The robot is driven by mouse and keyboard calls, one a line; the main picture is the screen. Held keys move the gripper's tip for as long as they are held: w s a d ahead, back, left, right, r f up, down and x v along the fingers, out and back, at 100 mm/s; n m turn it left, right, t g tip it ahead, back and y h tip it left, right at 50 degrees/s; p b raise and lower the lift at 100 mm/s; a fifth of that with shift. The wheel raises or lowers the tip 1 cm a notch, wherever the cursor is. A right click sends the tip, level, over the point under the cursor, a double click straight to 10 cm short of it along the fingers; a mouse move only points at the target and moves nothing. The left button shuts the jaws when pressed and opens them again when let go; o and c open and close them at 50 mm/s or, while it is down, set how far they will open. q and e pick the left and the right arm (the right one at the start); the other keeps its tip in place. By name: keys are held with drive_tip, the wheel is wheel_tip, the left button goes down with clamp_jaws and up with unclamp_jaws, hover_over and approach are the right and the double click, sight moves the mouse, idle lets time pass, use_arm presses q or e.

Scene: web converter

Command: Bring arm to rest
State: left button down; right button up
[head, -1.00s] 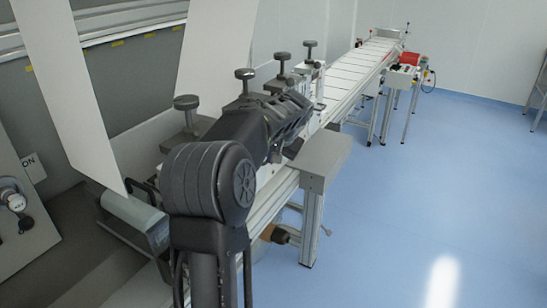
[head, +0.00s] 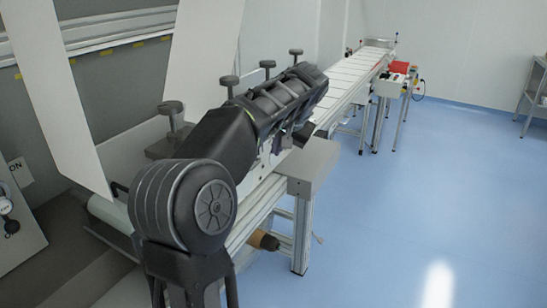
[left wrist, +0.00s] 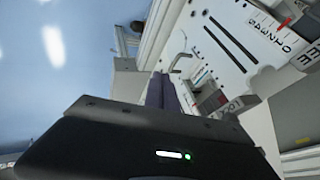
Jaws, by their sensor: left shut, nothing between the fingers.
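My left arm (head: 220,145) is black and rises from the bottom of the head view, with a large round joint low in the picture. Its forearm reaches up and right above the web machine. My left gripper (head: 306,132) is small and dark there, partly hidden behind the wrist. In the left wrist view its narrow fingers (left wrist: 163,91) are together with nothing between them, in front of a white machine plate (left wrist: 225,45) with slots and a printed scale. I see no contact with the plate. My right gripper is in neither view.
A grey box on a metal leg (head: 312,165) stands right beside the arm. Black knobs (head: 171,108) line the machine behind it. A white conveyor (head: 355,68) runs to the back. Blue floor (head: 420,190) at the right is clear.

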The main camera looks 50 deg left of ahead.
use_arm(q)
drive_tip(key=shift+s+r, duration=0.1)
drive_tip(key=shift+r, duration=0.15)
idle(0.4)
